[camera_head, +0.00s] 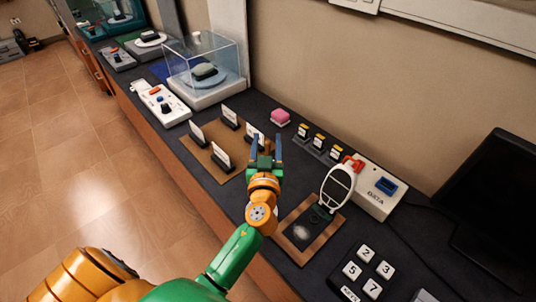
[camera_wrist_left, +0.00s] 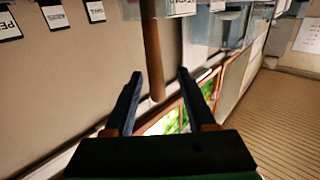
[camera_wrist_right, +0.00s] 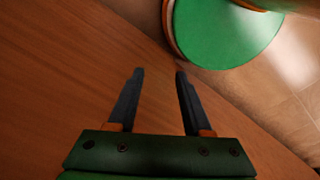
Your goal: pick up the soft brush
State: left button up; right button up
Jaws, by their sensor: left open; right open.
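I cannot make out a brush for certain. My left gripper (camera_head: 267,139) is open, above the counter and just short of the pink block in the picture. My right gripper (camera_wrist_right: 160,72) is open and empty, facing a wooden surface.
A brown board (camera_head: 203,154) with several standing cards lies left of my left gripper. A white paddle-shaped device (camera_head: 337,187) with red on top stands by the tray. A DATA box (camera_head: 378,196), number block (camera_head: 363,272), monitor (camera_head: 492,205) and glass case (camera_head: 205,65) crowd the counter.

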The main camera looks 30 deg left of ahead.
pick_arm(q)
jog(key=shift+f+x, duration=0.25)
jog(key=shift+x, duration=0.95)
jog(key=shift+s+d+r, duration=0.1)
jog(key=shift+s+d, duration=0.05)
grip_shut()
